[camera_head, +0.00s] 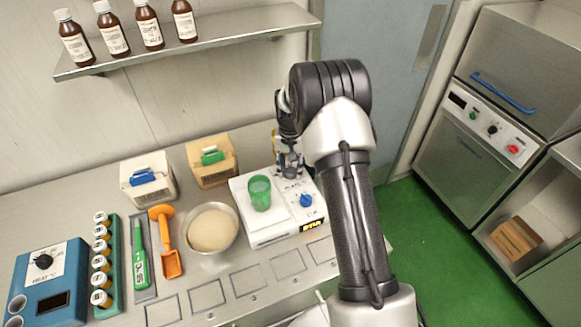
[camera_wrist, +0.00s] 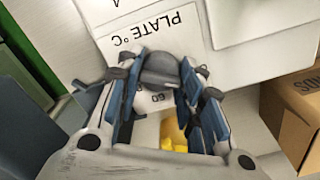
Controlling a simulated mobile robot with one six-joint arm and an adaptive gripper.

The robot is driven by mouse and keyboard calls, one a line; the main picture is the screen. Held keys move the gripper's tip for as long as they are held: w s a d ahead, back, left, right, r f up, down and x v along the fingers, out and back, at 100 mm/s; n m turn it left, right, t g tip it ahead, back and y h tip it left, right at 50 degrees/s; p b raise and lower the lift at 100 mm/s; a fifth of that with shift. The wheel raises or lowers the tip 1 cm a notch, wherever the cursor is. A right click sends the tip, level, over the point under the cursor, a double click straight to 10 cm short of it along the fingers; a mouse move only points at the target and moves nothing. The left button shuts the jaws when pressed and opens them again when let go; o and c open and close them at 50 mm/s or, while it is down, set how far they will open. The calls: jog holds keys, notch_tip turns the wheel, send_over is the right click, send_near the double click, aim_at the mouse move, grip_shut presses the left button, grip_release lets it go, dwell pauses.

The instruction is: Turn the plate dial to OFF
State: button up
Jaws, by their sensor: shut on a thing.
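The plate dial (camera_wrist: 160,72) is a dark grey knob on the white panel, beside the printed words PLATE °C in the wrist view. My gripper (camera_wrist: 158,82) is shut on this dial, with one blue-padded finger on each side. A 60 mark shows just below the knob, partly covered by the fingers. Which mark the dial points to cannot be told, and an OFF mark is not readable. In the head view my gripper (camera_head: 289,163) reaches down over the far right part of the white hotplate unit (camera_head: 268,238) and hides the dial.
A green beaker (camera_head: 260,193) stands on the hotplate, close to my gripper. A blue knob (camera_head: 305,200) sits nearer on the panel. A bowl of pale powder (camera_head: 212,229) and a brown carton (camera_head: 211,160) stand to the left. A shelf (camera_head: 200,45) hangs above.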

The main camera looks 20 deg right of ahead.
aim_at(290, 168)
jog(key=shift+n, duration=1)
jog(key=o, duration=1.1)
notch_tip(290, 168, up, 12)
